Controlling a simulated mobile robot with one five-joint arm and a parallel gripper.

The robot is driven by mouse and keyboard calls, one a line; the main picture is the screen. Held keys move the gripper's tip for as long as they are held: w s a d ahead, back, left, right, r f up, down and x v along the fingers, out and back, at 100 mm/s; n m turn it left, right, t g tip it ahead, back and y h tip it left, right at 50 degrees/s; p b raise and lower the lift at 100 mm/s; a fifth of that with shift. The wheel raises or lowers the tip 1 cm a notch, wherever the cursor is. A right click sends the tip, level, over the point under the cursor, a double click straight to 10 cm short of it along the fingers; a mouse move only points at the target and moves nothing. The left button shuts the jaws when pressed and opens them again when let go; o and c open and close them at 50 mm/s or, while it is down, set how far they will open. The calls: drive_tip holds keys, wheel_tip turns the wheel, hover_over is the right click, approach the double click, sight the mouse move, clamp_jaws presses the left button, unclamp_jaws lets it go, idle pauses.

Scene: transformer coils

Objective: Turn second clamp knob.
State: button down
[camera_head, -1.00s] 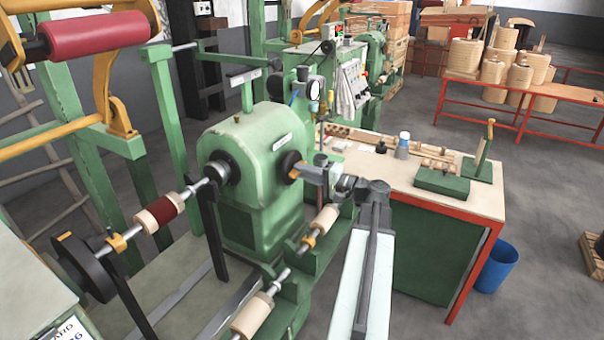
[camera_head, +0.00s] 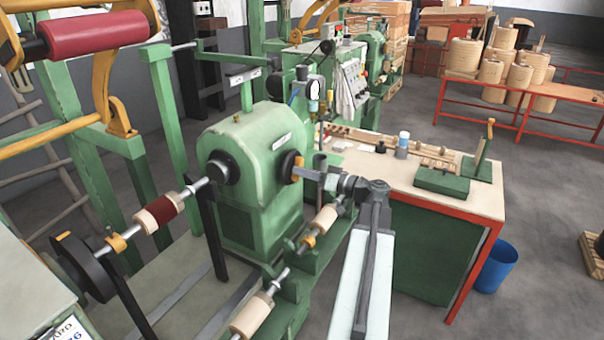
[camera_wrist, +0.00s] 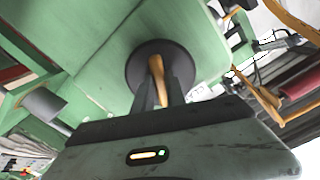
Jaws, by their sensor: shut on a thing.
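The clamp knob is an orange-yellow lever on a black round disc (camera_head: 289,167), on the right face of the green rounded machine housing (camera_head: 235,145). In the wrist view the lever (camera_wrist: 156,66) stands nearly upright across the black disc (camera_wrist: 138,75). My gripper (camera_wrist: 162,88) is shut on the lever, with one dark finger on each side. In the head view my gripper (camera_head: 304,172) reaches in from the right at the disc. My fingers partly hide the lower part of the lever.
A shaft with wooden spools (camera_head: 325,218) runs below my arm. A workbench (camera_head: 405,180) with bottles and wooden parts stands at right, close to my arm. A blue bin (camera_head: 496,268) is on the floor. A red roller (camera_head: 97,33) hangs at upper left.

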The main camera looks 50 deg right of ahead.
drive_tip(key=n, duration=0.5)
drive_tip(key=shift+f, duration=0.1)
drive_tip(key=shift+n, duration=0.3)
idle(0.4)
drive_tip(key=c, duration=1.4)
unclamp_jaws()
drive_tip(key=shift+o, duration=0.2)
drive_tip(key=v, duration=0.8)
drive_tip(key=shift+w, duration=0.1)
